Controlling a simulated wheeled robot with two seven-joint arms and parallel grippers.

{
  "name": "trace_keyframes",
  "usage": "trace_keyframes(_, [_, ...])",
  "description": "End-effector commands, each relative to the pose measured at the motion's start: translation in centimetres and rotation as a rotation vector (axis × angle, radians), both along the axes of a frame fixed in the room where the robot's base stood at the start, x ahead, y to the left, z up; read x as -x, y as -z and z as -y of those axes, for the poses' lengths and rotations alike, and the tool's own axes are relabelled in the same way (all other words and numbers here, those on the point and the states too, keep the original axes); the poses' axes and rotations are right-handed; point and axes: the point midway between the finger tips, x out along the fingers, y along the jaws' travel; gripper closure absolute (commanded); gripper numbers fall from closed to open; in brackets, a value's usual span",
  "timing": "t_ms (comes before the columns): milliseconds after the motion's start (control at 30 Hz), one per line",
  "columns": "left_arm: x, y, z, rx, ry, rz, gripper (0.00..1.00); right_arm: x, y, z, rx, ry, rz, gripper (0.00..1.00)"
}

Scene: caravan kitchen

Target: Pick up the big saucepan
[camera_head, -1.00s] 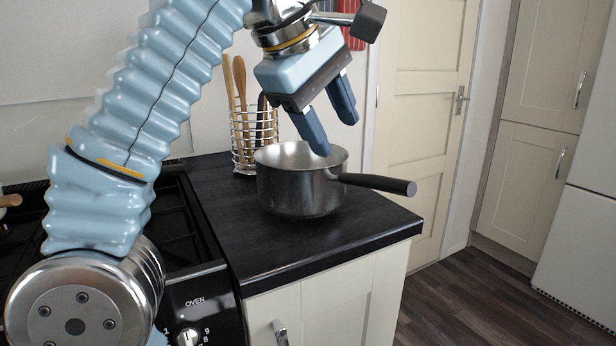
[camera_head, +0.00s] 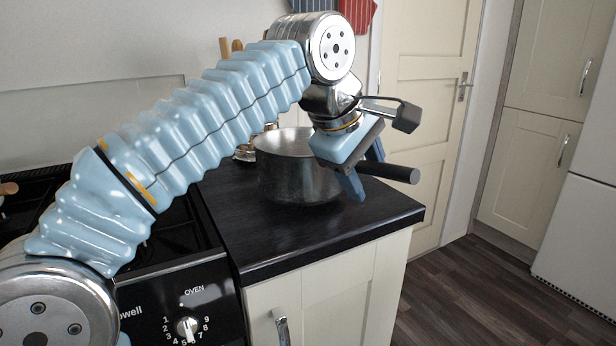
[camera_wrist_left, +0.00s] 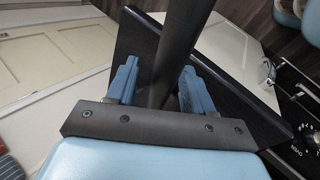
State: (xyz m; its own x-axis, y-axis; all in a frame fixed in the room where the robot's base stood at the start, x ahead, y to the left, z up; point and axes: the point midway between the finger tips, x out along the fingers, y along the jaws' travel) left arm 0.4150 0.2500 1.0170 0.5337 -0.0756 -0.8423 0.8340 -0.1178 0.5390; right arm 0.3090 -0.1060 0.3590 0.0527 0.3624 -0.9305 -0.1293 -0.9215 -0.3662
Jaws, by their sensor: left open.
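The big saucepan (camera_head: 292,170) is grey metal and stands upright on the black worktop. Its dark handle (camera_head: 392,173) points right, past the worktop's edge. My left gripper (camera_head: 364,175) is open, low over the handle close to the pan body, with one finger on the near side and the other on the far side. In the left wrist view the handle (camera_wrist_left: 183,40) runs between the two spread blue fingers, with a gap beside each visible. The gripper hides part of the handle and pan rim. My right gripper is not seen.
The black worktop (camera_head: 290,238) ends in a corner at the right, beyond which is open floor. A cooker (camera_head: 170,285) with knobs adjoins on the left. The utensil holder (camera_head: 246,150) behind the pan is mostly hidden by my arm. A cream door (camera_head: 428,110) stands behind.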

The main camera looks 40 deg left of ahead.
Motion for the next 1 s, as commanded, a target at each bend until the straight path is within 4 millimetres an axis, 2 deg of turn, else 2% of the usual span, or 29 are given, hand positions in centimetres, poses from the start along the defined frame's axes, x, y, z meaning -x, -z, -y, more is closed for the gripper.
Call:
trace_keyframes(100, [-0.4, 0.65, 0.06, 0.0, 0.0, 0.0, 0.48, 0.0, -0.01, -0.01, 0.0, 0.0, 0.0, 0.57])
trace_keyframes(300, [-0.42, 0.67, 0.06, 0.0, 0.0, 0.001, 0.5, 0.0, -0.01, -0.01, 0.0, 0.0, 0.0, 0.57])
trace_keyframes(633, [-0.41, 0.64, 0.06, 0.0, 0.001, 0.001, 1.0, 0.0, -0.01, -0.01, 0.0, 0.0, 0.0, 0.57])
trace_keyframes(1000, [-0.41, 0.63, 0.06, 0.0, 0.001, 0.001, 1.0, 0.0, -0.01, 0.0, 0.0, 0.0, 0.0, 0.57])
